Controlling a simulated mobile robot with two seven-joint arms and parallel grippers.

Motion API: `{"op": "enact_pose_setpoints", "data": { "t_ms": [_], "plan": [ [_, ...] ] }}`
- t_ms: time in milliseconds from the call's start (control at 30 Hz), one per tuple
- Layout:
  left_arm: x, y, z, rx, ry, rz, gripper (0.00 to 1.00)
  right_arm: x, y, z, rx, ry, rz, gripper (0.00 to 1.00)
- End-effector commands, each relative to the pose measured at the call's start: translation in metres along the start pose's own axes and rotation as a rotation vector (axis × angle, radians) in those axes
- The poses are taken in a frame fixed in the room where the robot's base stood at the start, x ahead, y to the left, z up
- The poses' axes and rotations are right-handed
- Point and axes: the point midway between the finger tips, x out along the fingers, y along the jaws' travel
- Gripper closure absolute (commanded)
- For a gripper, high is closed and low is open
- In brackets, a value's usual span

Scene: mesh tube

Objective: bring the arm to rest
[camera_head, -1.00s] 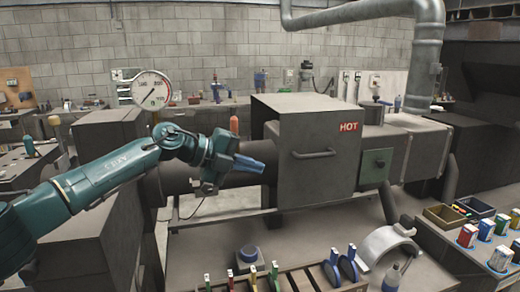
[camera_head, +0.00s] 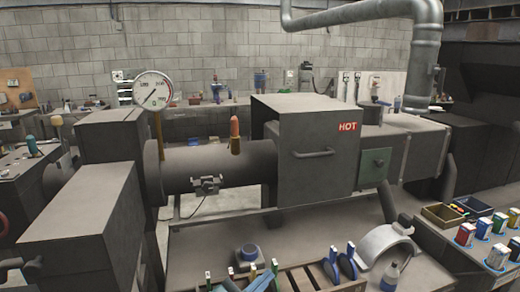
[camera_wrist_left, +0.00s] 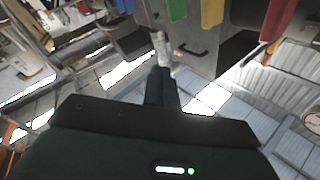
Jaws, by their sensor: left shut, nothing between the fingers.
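My left arm and gripper do not show in the head view. In the left wrist view my left gripper (camera_wrist_left: 161,72) shows as dark fingers, shut and empty, pointing up the picture. A light grey piece (camera_wrist_left: 161,47) shows just past the fingertips; I cannot tell what it is. Colored hanging pieces, among them a green one (camera_wrist_left: 177,9) and a yellow one (camera_wrist_left: 212,12), show at the top of that view, apart from the fingers. My right gripper is in neither view.
A round gauge (camera_head: 152,91) stands at left. The bench (camera_head: 200,245) carries a slotted tool rack (camera_head: 300,278), a curved grey piece (camera_head: 384,242) and a bottle (camera_head: 390,277).

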Motion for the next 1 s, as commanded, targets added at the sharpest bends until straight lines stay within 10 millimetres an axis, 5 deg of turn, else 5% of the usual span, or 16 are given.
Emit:
{"op": "enact_pose_setpoints", "data": {
  "t_ms": [300,533,700,1000],
  "plan": [
    [-0.163,0.056,0.104,-0.391,-0.516,-0.217,1.00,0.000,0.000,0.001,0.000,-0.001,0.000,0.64],
    [-0.274,0.097,0.133,-0.551,-0.817,-0.270,1.00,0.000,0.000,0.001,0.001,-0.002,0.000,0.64],
    [-0.305,0.108,0.136,-0.589,-0.899,-0.277,1.00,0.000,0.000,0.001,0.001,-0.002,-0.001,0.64],
    [-0.306,0.109,0.137,-0.591,-0.904,-0.276,1.00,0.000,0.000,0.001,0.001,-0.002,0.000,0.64]
  ]
}}
